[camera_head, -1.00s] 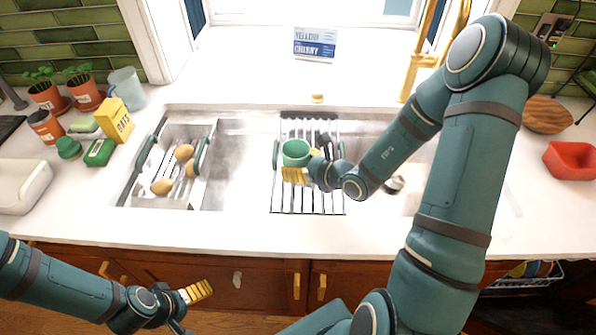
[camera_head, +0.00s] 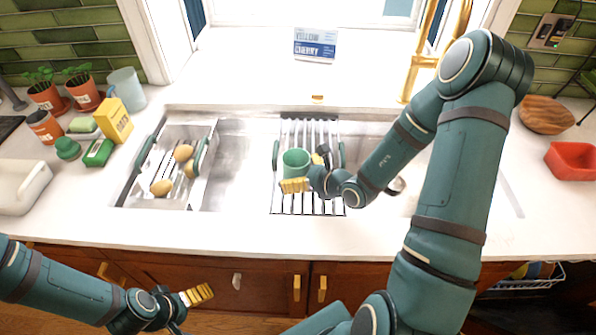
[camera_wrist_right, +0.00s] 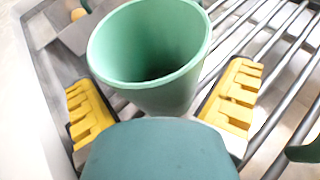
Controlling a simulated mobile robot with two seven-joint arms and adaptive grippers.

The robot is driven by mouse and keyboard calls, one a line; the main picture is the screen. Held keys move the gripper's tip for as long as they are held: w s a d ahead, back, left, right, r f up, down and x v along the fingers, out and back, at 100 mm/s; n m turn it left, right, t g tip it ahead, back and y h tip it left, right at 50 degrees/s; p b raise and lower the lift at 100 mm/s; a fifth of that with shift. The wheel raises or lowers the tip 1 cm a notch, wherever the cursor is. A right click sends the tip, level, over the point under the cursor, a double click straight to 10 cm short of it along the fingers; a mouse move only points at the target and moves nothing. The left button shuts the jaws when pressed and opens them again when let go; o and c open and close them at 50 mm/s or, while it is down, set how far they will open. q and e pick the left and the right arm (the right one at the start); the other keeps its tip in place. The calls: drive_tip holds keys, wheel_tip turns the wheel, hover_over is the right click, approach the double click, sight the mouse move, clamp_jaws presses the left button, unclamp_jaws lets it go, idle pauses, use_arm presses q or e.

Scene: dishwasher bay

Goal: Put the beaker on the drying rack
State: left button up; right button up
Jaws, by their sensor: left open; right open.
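The beaker is a green, open-topped cup (camera_head: 296,160) at the drying rack (camera_head: 308,207), near its left handle. In the right wrist view the beaker (camera_wrist_right: 150,55) appears upright above the rack's metal bars (camera_wrist_right: 285,50). My right gripper (camera_head: 306,172) is open, with its yellow fingers on either side of the beaker; the wrist view shows a gap at the right finger. The beaker's base is hidden, so its contact with the bars is not clear. My left gripper (camera_head: 190,310) is open and empty, low in front of the cabinets.
A metal colander (camera_head: 170,195) with several brown, egg-shaped items hangs in the left of the sink. A gold faucet (camera_head: 425,60) stands behind. Potted plants, a yellow box (camera_head: 113,120) and a clear container are on the left counter; a red bowl (camera_head: 572,160) is at right.

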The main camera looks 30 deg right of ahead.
drive_tip(key=p+v, duration=0.2)
drive_tip(key=v, duration=1)
drive_tip(key=shift+a, duration=0.1)
drive_tip(key=shift+r, duration=0.15)
